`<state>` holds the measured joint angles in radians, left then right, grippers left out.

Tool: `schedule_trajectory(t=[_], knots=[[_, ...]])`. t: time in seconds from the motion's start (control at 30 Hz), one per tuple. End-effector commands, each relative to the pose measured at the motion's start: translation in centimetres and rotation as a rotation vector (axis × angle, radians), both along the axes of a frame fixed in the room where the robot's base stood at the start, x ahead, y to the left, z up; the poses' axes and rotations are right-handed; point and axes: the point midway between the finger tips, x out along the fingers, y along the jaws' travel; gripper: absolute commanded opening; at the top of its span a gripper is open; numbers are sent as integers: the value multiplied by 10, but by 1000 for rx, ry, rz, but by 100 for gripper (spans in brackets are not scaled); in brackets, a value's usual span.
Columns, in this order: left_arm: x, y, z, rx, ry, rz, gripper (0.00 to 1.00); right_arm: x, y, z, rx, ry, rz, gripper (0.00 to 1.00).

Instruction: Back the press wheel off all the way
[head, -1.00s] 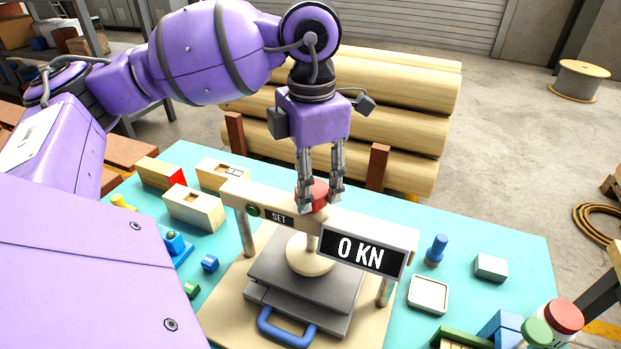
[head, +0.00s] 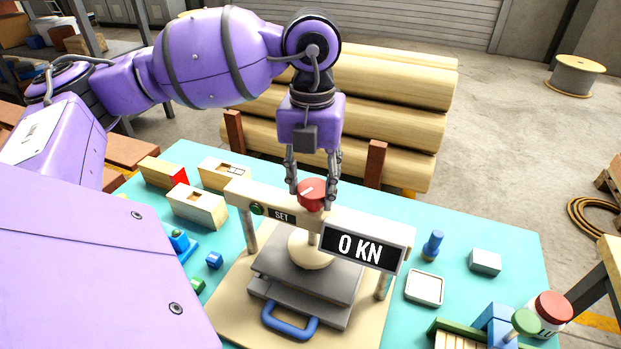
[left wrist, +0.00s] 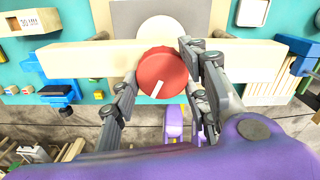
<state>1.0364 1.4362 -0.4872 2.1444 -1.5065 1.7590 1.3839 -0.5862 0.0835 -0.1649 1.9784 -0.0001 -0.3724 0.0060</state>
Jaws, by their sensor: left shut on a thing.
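The press stands on the turquoise table, with a cream crossbeam (head: 292,214) on posts. Its red wheel (head: 312,194) with a white mark sits on top of the beam; it also shows in the left wrist view (left wrist: 161,73). My left gripper (head: 313,200) points down from above and is shut on the wheel, a finger at each side. The display (head: 360,247) reads 0 KN. A green button (head: 257,209) sits beside the SET label. Below the beam, a round cream pressing disc (head: 310,250) is over grey plates (head: 300,281) with a blue handle (head: 289,321). My right gripper is not in view.
Wooden blocks (head: 197,206) lie left of the press. A blue knob (head: 432,245), a white tray (head: 425,288), a grey block (head: 485,261) and a red-lidded jar (head: 550,312) are on the right. Stacked logs (head: 400,110) stand behind the table.

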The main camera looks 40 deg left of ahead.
Motion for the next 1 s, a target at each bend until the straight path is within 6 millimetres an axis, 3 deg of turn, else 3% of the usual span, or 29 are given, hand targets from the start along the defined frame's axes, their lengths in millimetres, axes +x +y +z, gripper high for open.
schedule_trajectory(t=[0.4,1.0], knots=[[0,2,3,5,-7,279,16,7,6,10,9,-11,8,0],[0,2,2,6,-4,361,16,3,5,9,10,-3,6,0]])
